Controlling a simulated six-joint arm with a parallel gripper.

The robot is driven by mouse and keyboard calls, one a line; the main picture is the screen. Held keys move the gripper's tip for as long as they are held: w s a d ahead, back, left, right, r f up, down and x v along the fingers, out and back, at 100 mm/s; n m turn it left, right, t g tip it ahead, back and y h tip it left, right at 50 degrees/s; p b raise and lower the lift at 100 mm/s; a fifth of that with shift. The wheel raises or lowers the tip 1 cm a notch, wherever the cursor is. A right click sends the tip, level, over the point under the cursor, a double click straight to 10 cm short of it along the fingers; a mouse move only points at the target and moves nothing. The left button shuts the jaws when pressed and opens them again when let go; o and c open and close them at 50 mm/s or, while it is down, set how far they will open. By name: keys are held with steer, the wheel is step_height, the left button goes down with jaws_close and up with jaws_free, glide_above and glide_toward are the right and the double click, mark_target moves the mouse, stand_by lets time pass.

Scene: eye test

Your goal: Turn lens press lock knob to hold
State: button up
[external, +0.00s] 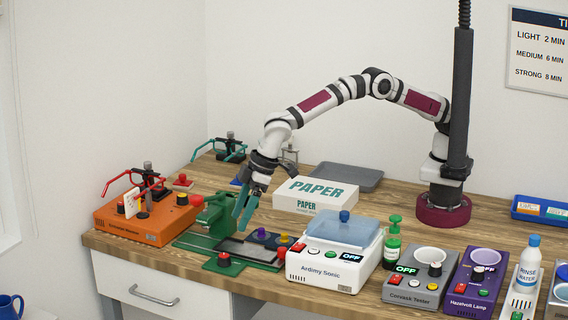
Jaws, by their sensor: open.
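My gripper (242,214) has teal fingers, points down and is open and empty. It hangs over or just in front of a green press-like fixture (212,214), partly hiding it. I cannot tell whether it touches the fixture. A green base with a dark plate (246,250) lies in front of it. A purple knob (262,233) and an orange knob (284,239) stand by the plate. A red knob (223,259) sits on a small green block at the front. Which knob is the lens press lock knob, and its setting, I cannot tell.
An orange machine (148,220) stands left, a white Ardimy Sonic unit (335,270) right. A PAPER box (315,196) and grey tray (342,177) lie behind. A green bottle (392,245), a Corsack Tester (412,291) and a purple Hazelvolt Lamp (474,289) crowd the right front.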

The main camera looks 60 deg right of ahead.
steer(key=v, duration=0.5)
